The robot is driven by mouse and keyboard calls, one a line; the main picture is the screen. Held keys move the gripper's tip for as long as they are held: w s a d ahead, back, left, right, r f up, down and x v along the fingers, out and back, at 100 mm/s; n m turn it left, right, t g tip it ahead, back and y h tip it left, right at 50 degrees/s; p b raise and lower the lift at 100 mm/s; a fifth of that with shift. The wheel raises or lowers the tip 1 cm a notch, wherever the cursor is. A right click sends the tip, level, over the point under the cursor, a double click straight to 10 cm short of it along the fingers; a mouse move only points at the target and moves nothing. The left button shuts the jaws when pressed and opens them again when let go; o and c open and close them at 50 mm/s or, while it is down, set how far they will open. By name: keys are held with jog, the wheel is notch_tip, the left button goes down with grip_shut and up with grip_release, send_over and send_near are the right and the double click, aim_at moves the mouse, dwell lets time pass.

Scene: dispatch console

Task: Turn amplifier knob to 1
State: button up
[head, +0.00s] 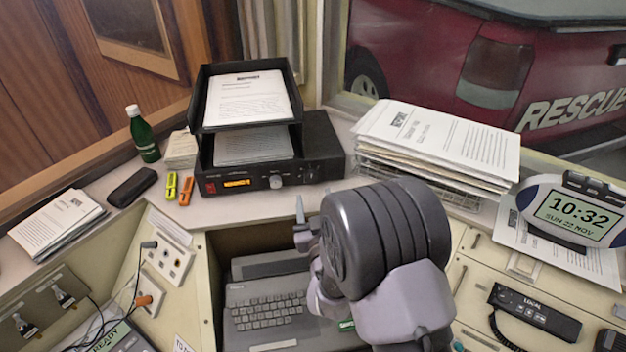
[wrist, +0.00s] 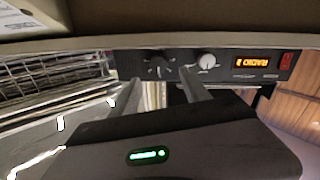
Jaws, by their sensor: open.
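The amplifier (head: 235,184) is a black box under a paper tray on the desk, with an orange lit display (head: 237,183) and a red switch at its left. Its front has a silver knob (head: 276,181) and a black knob (head: 309,176) to the right. The wrist view shows the front upside down, with the black knob (wrist: 158,62) and the silver knob (wrist: 207,61). My gripper (head: 301,222) is in front of and below the amplifier, open and empty. In the wrist view its two fingers (wrist: 162,88) point toward the black knob, apart from it. The knob settings are too small to read.
A black paper tray (head: 203,98) stands on the amplifier. A paper stack (head: 430,140) is to the right. A keyboard unit (head: 265,312) sits below my gripper. A clock (head: 575,212) stands right.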

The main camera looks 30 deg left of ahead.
aim_at(311, 178)
jog(key=x, duration=0.7)
grip_shut()
